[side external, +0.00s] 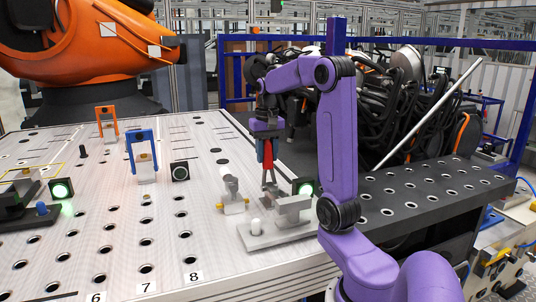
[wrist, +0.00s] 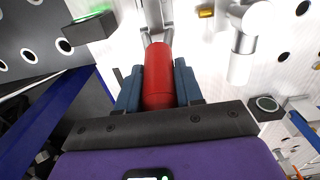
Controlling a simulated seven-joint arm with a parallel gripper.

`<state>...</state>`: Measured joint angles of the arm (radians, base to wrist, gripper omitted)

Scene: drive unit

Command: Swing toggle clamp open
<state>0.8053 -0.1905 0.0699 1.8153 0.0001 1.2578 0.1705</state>
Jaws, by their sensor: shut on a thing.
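The toggle clamp (side external: 292,207) is a grey metal fixture on a light base plate near the front right of the perforated table. Its red handle (side external: 267,158) stands upright above the grey linkage. My gripper (side external: 266,142) comes down from above, with its fingers around the handle. In the wrist view the red handle (wrist: 158,72) lies between the two dark blue fingers of my gripper (wrist: 158,84), which is shut on it. The grey linkage continues beyond the handle's far end. The lower end of the handle and the clamp's far side are partly hidden.
A grey cylindrical fixture with a yellow part (side external: 232,195) stands just left of the clamp. A green-lit block (side external: 303,187) is close behind it. A blue arch (side external: 142,155) and an orange arch (side external: 107,123) stand farther left.

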